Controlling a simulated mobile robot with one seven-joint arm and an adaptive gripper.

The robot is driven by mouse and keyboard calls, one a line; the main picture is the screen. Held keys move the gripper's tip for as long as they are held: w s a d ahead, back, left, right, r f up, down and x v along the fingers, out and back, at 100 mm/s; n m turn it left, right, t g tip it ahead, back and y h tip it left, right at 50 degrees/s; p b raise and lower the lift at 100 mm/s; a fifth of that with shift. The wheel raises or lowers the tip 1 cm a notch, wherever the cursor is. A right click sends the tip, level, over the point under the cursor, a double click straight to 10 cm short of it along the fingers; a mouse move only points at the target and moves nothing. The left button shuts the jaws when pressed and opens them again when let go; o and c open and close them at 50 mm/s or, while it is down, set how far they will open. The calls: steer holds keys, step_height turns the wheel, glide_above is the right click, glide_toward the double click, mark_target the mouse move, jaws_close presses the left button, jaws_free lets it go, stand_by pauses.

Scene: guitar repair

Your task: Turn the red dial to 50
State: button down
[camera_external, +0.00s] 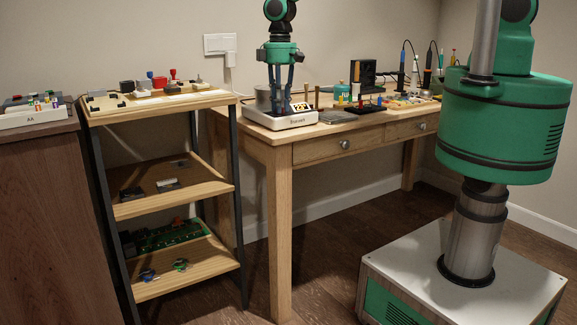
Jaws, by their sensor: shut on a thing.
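My gripper (281,108) points straight down over a white tabletop device (283,121) on the wooden workbench. Its fingers are shut on a small part on top of this device, which the fingers hide. I cannot make out a red dial or its setting there. A grey metal pot (264,99) stands on the left of the device, close to the fingers. A panel with yellow and dark marks (300,107) shows on the right of the fingers.
A dark tray (365,110) with small coloured tools and a blue-green bottle (342,92) stand right of the device. A grey flat piece (337,117) lies beside it. A wooden shelf rack (205,100) with switches and red knobs stands left of the workbench (275,148).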

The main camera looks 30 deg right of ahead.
steer(key=shift+m, duration=0.6)
steer(key=c, duration=1.5)
jaws_free()
steer(key=shift+r, duration=0.1)
steer(key=r, duration=1.1)
steer(key=shift+w+d+r, duration=0.25)
steer(key=shift+d+r, duration=0.05)
steer(key=shift+r, duration=0.1)
